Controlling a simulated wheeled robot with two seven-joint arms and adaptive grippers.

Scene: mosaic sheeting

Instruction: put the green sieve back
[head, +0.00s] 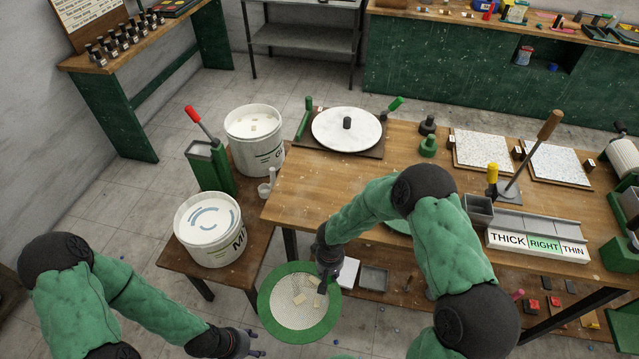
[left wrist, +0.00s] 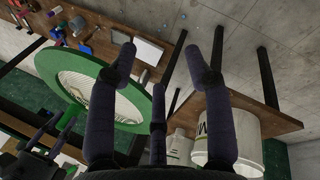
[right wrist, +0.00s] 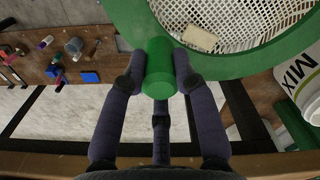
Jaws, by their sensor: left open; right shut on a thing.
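The green sieve (head: 264,311) has a round green rim and a pale mesh with several small cream pieces on it. My right gripper (head: 327,272) is shut on the sieve's green handle, which shows between the fingers (right wrist: 158,70) in the right wrist view. The sieve is held in front of the low side table, beside the workbench's left end. My left gripper (head: 254,343) is open and empty, low and to the left of the sieve. The left wrist view shows its spread fingers (left wrist: 160,85) with the sieve's rim (left wrist: 146,95) beyond them.
A white bucket marked MIX (head: 208,232) and a second white bucket (head: 254,140) stand at the low side table (head: 172,254). A green holder with a red-handled tool (head: 209,165) is between them. The workbench (head: 300,190) carries a white disc, tiles and a labelled THICK, RIGHT, THIN block (head: 535,245).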

